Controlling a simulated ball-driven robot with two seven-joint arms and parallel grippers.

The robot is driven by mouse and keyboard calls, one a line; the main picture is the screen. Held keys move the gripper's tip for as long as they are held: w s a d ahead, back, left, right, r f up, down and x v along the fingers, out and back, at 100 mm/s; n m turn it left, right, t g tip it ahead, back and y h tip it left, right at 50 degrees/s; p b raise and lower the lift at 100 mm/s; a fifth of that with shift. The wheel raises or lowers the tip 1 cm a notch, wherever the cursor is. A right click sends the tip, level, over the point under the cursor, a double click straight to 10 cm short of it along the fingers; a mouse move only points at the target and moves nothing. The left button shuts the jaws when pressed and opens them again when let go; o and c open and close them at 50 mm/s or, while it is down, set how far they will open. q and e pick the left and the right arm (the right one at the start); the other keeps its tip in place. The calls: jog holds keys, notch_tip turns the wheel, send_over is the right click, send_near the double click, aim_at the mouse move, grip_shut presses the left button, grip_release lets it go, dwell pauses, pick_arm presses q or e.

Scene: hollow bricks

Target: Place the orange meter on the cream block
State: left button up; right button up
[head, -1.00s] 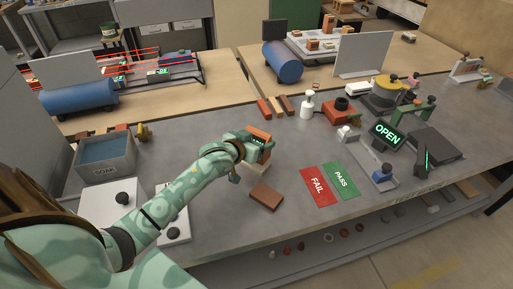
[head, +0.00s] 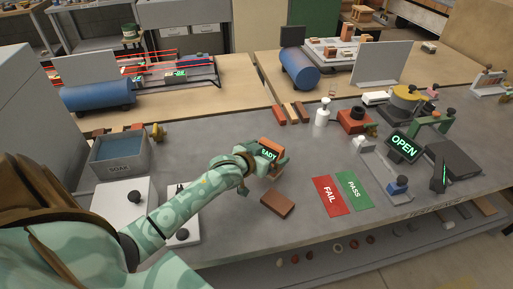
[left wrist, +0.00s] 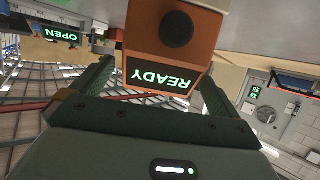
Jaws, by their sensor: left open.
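The orange meter (head: 271,144) stands at the end of my left arm over the grey bench, with a lit green "READY" display. In the left wrist view the meter (left wrist: 172,45) shows upside down, with a dark round knob above the display. A cream surface, seemingly the cream block (left wrist: 195,4), adjoins the meter's underside; in the head view the block is mostly hidden by the gripper. My left gripper (head: 264,166) is open, its two fingers on either side of the meter. Whether a finger touches it, I cannot tell. My right gripper is not in view.
A brown brick (head: 277,204) lies just in front of the gripper. Red FAIL (head: 328,196) and green PASS (head: 353,189) mats lie to its right. A soak tub (head: 120,154) stands at left. Several bricks (head: 291,113) lie behind. The bench between is clear.

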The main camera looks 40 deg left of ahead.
pick_arm(q)
jog(key=p+v, duration=0.2)
jog(key=v, duration=0.8)
